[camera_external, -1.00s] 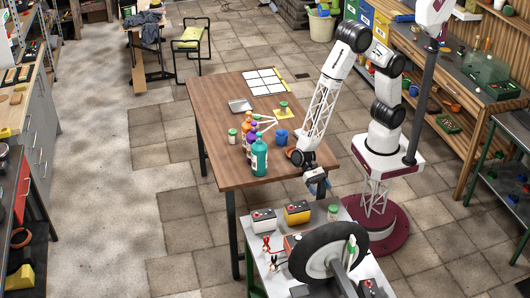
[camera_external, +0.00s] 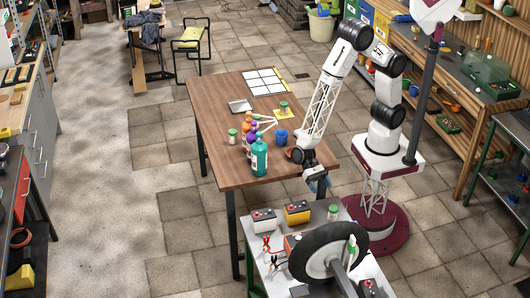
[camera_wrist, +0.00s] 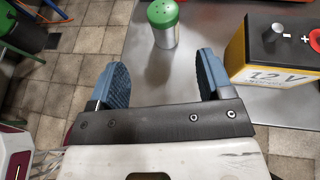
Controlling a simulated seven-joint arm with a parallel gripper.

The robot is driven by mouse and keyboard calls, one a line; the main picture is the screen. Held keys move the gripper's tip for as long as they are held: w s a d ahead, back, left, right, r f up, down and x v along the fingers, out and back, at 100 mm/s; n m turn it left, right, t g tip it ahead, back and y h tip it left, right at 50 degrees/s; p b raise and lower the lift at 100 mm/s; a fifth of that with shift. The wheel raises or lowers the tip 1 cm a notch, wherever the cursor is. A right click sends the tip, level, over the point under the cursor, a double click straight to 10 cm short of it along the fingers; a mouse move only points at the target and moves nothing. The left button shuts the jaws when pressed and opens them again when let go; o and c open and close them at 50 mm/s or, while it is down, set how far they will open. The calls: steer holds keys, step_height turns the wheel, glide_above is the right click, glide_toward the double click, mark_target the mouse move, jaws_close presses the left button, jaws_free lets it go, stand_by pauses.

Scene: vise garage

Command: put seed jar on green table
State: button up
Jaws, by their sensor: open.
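A jar with a green lid (camera_external: 333,212) stands upright on a grey metal-topped table with green legs (camera_external: 345,216). In the wrist view this jar (camera_wrist: 163,24) is ahead of the fingers, roughly centred between them but beyond their tips. My gripper (camera_external: 317,186) hangs near the back edge of that table; its two blue fingers (camera_wrist: 163,66) are spread apart with nothing between them. Two more green-lidded jars stand on the wooden table, one at the left (camera_external: 232,136) and one on a yellow square (camera_external: 283,107). Another green-framed table (camera_external: 516,130) is at the right edge.
Yellow (camera_external: 297,212) and white (camera_external: 263,221) batteries stand left of the jar; the yellow one is close by in the wrist view (camera_wrist: 272,52). A wheel (camera_external: 328,250) stands in front. Bottles (camera_external: 259,156) and a blue cup (camera_external: 281,137) are on the wooden table (camera_external: 215,95).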

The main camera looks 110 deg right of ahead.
steer(key=s+d+r+n+h, duration=0.3)
steer(key=s+d+r+n, duration=0.1)
steer(key=d+r, duration=0.45)
steer(key=s+d+r+n+h, duration=0.2)
steer(key=s+d+r+n, duration=0.4)
steer(key=r, duration=0.4)
steer(key=s+d+r+n+t+h, duration=0.1)
steer(key=s+d+r+h, duration=0.1)
steer(key=s+d+r, duration=0.2)
steer(key=s+d+r+n+t+h, duration=0.2)
steer(key=s+d+r+h, duration=0.1)
steer(key=d, duration=0.7)
steer(key=s+d+r+n+t+h, duration=0.2)
steer(key=s+d+r+h, duration=0.1)
steer(key=s+d+r, duration=0.2)
steer(key=shift+s+d, duration=1.1)
steer(key=shift+s, duration=0.15)
